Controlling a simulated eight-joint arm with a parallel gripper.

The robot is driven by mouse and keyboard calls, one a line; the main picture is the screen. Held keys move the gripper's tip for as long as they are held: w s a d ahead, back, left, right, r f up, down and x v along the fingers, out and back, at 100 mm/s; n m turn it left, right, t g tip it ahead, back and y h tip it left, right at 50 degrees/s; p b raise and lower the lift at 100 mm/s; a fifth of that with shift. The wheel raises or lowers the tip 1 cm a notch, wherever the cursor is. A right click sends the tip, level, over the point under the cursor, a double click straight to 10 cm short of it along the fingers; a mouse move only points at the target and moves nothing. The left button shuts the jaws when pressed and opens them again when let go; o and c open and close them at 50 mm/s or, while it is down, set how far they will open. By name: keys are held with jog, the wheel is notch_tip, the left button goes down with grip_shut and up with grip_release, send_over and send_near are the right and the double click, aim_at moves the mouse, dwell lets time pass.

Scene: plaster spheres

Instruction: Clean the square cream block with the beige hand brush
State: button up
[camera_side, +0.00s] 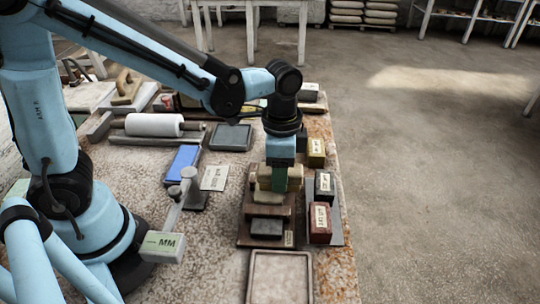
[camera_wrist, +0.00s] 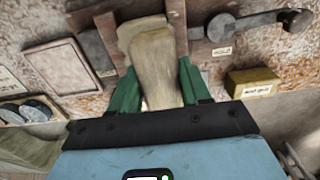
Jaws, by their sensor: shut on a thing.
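My gripper (camera_side: 280,183) has green fingers and points down over a dark wooden stand (camera_side: 248,238). In the wrist view, my gripper (camera_wrist: 157,88) is shut on the beige hand brush (camera_wrist: 155,62), which runs between the fingers with its wider end away from me. The brush (camera_side: 264,182) also shows in the side view as a pale shape beside the fingers. A pale cream piece (camera_side: 268,197) lies low on the stand under the brush; it may be the square cream block, mostly hidden. I cannot tell whether the brush touches it.
Labelled yellow (camera_side: 317,152), black (camera_side: 324,184) and red (camera_side: 320,222) blocks stand close on the right. A dark block (camera_side: 267,227) sits at the stand's front. A shallow framed tray (camera_side: 252,280) lies nearer. A grey lever (camera_side: 178,205) stands left, beside a blue block (camera_side: 183,163).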

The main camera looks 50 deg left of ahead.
aim_at(264, 167)
jog(key=shift+s+a, duration=1.05)
jog(key=shift+a, duration=0.05)
jog(key=shift+w+d, duration=1.6)
jog(key=shift+s+a+r, duration=0.7)
jog(key=shift+s+a, duration=0.1)
jog(key=shift+s, duration=0.05)
